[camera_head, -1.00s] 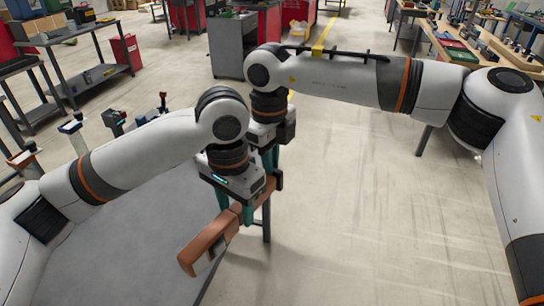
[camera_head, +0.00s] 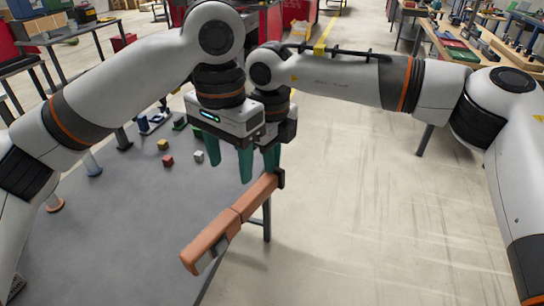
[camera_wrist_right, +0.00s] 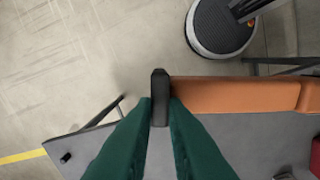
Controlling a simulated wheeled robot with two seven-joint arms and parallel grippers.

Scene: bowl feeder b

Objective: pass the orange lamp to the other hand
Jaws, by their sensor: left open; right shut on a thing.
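The orange lamp (camera_head: 225,232) is a long bar with a black end. It hangs in the air, slanting to the lower left over the front of the grey table. My right gripper (camera_head: 270,160) is shut on its upper right end, partly hidden behind my left wrist. The right wrist view shows the fingertips (camera_wrist_right: 160,108) closed on the black end, with the orange body (camera_wrist_right: 235,95) reaching out to the right. My left gripper (camera_head: 230,172) is open and empty, just above the lamp and apart from it, its green fingers pointing down.
The grey table (camera_head: 120,235) lies below and to the left. Several small things stand at its back, among them a red cube (camera_head: 167,160), a yellow cube (camera_head: 162,144) and a white cube (camera_head: 197,154). Open floor (camera_head: 350,200) lies to the right.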

